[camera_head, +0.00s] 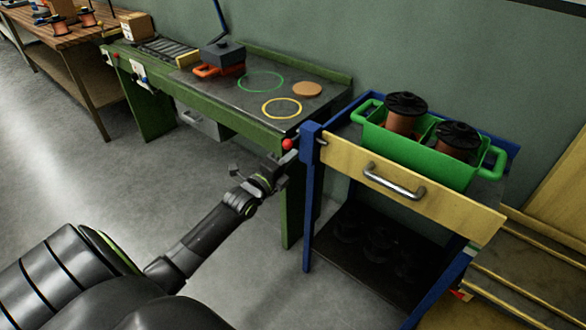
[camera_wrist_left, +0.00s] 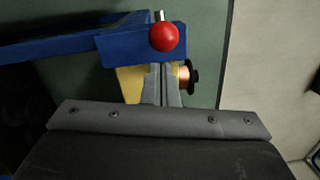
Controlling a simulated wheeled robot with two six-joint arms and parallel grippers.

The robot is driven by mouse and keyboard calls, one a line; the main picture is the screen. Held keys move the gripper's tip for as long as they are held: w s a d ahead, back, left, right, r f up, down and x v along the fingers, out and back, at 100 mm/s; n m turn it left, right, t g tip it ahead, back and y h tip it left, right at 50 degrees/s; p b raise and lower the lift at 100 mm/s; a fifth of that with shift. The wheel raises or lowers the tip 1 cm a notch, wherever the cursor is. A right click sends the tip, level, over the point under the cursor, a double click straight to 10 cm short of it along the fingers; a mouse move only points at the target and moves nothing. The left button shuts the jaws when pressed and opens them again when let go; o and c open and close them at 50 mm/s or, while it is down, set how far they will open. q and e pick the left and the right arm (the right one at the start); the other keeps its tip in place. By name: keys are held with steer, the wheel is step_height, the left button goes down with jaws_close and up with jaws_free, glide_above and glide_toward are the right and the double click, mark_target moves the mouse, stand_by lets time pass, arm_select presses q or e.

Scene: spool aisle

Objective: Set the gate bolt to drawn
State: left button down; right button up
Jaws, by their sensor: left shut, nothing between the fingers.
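The gate bolt shows as a red ball knob (camera_head: 287,144) beside the top of the cart's blue corner post (camera_head: 312,150). In the left wrist view the red knob (camera_wrist_left: 164,38) is in front of a blue block, with a short metal piece above it. The yellow gate panel (camera_head: 440,207) with a metal handle spans the cart front. My left gripper (camera_head: 288,163) is shut and empty just below the knob. In the wrist view its closed fingers (camera_wrist_left: 163,72) point at the knob, apparently apart from it. How far the bolt is drawn is unclear. My right gripper is out of view.
A green crate (camera_head: 372,139) with copper spools stands on the cart top. A green-framed bench (camera_head: 240,115) is to the left, with ring marks and an orange-handled tool (camera_head: 218,70). Open floor (camera_head: 130,185) lies left of my arm.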

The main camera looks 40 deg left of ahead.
arm_select(q)
steer(key=shift+w+a+r, duration=0.1)
steer(key=shift+a, duration=0.15)
steer(key=shift+a, duration=0.1)
steer(key=a+b, duration=0.3)
steer(key=a, duration=0.1)
steer(key=shift+w, duration=0.15)
stand_by(0.4)
